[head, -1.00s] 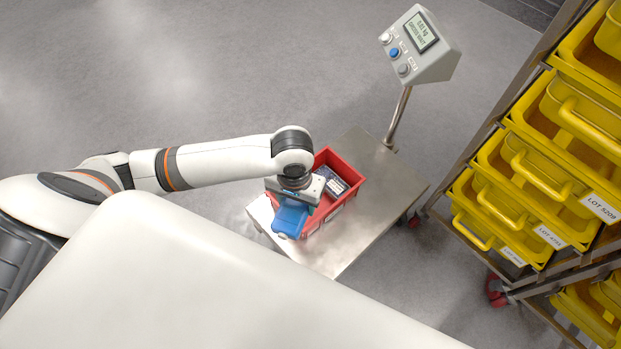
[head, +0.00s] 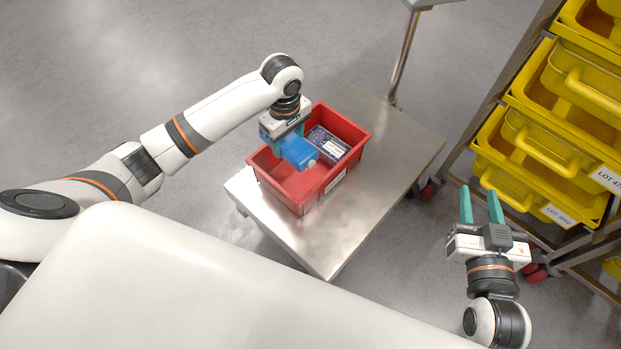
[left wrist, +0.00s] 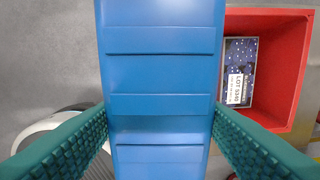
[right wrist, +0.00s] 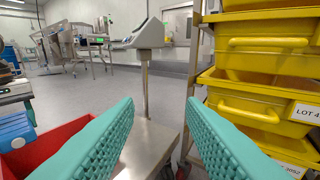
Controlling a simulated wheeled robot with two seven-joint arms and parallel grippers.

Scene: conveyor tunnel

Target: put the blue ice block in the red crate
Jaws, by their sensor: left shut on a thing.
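The blue ice block (head: 292,150) is held by my left gripper (head: 287,142), above the left part of the red crate (head: 340,118). In the left wrist view the ribbed blue ice block (left wrist: 162,75) fills the middle between the teal fingers, with the red crate (left wrist: 292,70) to its right. The crate stands on a steel platform (head: 400,140). My right gripper (head: 481,192) is open and empty, right of the platform; its spread fingers also show in the right wrist view (right wrist: 160,135). Whether the block touches the crate cannot be told.
A dark patterned box with a white label (head: 328,143) lies in the crate's right part. A rack of yellow bins (head: 545,150) stands at the right, close to my right gripper. The scale's post (head: 404,60) rises from the platform's back edge.

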